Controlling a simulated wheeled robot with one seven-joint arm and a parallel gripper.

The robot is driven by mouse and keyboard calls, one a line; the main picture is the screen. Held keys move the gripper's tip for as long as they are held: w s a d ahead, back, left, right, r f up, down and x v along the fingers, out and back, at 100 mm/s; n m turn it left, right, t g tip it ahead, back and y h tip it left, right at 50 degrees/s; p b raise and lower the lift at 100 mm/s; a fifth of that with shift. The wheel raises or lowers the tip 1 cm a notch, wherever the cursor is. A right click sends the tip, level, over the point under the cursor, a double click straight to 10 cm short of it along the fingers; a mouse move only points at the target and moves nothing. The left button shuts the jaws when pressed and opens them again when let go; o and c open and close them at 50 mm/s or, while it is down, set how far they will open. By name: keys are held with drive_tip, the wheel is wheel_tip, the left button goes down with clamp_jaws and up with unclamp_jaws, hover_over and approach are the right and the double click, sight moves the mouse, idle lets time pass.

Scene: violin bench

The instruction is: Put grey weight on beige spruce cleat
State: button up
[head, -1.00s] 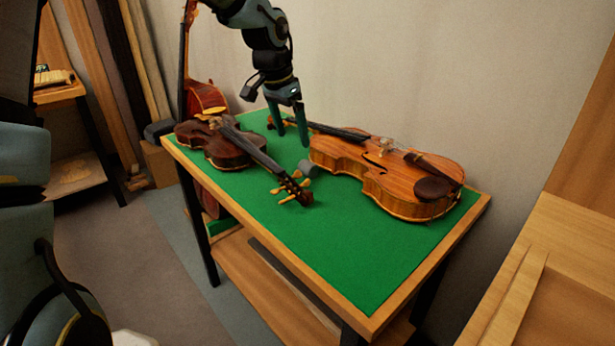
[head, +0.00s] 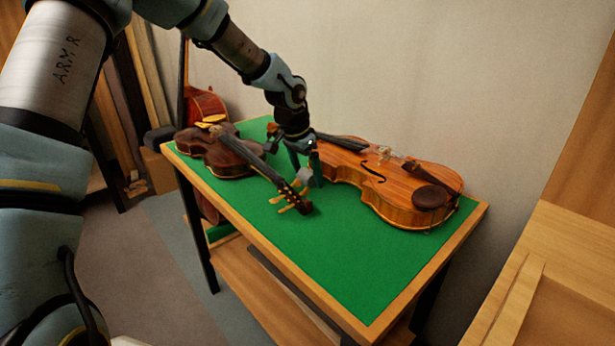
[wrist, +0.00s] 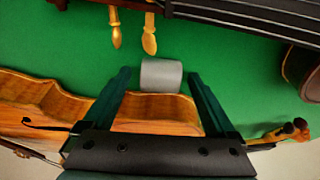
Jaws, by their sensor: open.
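The grey weight (wrist: 161,75) is a short cylinder on the green bench top, between the two violins. In the head view the weight (head: 305,175) shows just beside the dark violin's pegs, partly covered by my fingers. My gripper (head: 304,163) is open and low over the bench top. In the wrist view my gripper (wrist: 158,76) has one finger on each side of the weight, with a gap on both sides. I cannot make out a beige spruce cleat in either view.
An orange violin (head: 400,195) lies close to the right of my gripper. A dark violin (head: 225,160) lies to the left, its scroll and pegs near the weight. A red instrument (head: 205,105) stands behind. The front of the green top (head: 335,265) is clear.

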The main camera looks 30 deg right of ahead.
drive_tip(key=shift+c, duration=0.2)
clamp_jaws()
idle(0.6)
